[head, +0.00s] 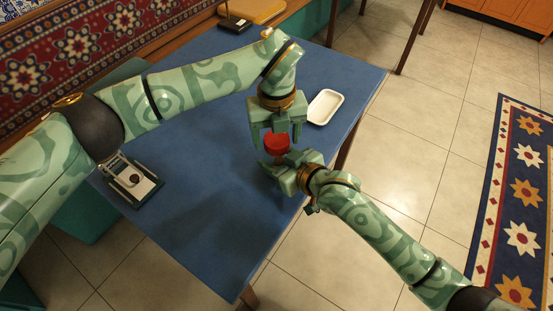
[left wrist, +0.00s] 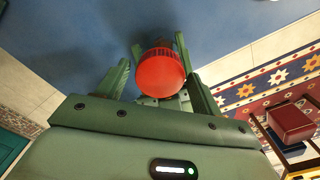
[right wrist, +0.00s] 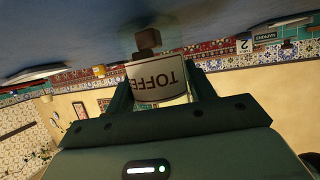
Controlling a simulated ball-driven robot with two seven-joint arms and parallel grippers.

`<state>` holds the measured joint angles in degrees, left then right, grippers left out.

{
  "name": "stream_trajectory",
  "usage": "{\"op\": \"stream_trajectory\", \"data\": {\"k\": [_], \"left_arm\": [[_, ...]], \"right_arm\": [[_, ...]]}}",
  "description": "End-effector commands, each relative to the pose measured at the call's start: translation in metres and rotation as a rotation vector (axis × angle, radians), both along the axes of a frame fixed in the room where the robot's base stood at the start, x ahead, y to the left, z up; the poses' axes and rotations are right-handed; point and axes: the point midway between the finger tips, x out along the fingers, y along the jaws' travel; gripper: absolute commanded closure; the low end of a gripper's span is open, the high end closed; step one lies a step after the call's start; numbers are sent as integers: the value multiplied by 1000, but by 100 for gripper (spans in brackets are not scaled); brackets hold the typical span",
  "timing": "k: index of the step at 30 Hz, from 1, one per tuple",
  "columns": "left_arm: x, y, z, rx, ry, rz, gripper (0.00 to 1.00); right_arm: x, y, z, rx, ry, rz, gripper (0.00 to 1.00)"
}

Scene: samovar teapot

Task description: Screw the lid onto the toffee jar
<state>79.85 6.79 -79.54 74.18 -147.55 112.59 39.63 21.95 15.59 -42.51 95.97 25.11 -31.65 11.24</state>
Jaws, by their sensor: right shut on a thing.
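The red lid (head: 276,143) shows between the fingers of my left gripper (head: 277,140), which comes down from above. In the left wrist view the lid (left wrist: 161,72) sits between the open fingers with a gap on either side. The toffee jar (right wrist: 157,78) is held between the fingers of my right gripper (head: 280,163); its TOFFEE label appears upside down in the right wrist view. In the head view the jar is mostly hidden below the lid by the grippers. I cannot tell whether the lid is seated on the jar's rim.
A white dish (head: 325,107) is on the blue table (head: 210,215) behind my grippers. A small scale-like device (head: 133,181) is at the left edge. A wooden board (head: 254,10) and a dark stand (head: 235,23) are at the far end. The table's front is clear.

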Motion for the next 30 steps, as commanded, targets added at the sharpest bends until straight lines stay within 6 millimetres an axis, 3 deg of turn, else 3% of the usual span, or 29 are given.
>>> {"op": "stream_trajectory", "data": {"k": [1, 4, 8, 10, 15, 18, 22, 23, 24, 25, 30], "left_arm": [[0, 0, 0, 0, 0, 0, 48], [0, 0, 0, 0, 0, 0, 76], [0, 0, 0, 1, -1, -23, 76], [1, 0, 1, 2, -3, -122, 77], [1, 1, 1, 3, -2, -570, 77], [1, 0, 0, 2, -1, -751, 77], [0, 0, -1, 0, 0, -739, 77], [0, 0, -1, 0, 0, -738, 44], [0, 0, 0, 0, 0, -738, 33], [0, 0, 0, -1, 1, -738, 27], [-1, -2, 0, -4, 2, -740, 27]], "right_arm": [[0, 0, 0, 0, 0, 0, 100], [0, 0, 0, 0, 0, 0, 100], [0, 0, 0, 0, 0, 0, 100], [0, 0, 0, 0, 0, 0, 100], [0, 0, 0, 0, 0, 0, 100], [0, 0, 0, 0, 0, 0, 100], [0, 0, 0, 0, 0, 0, 100], [0, 0, 0, 0, 0, 0, 100], [0, 0, 0, 0, 0, 0, 100], [0, 0, 0, 0, 0, 0, 100], [0, 0, 0, 0, 0, 1, 100]]}}
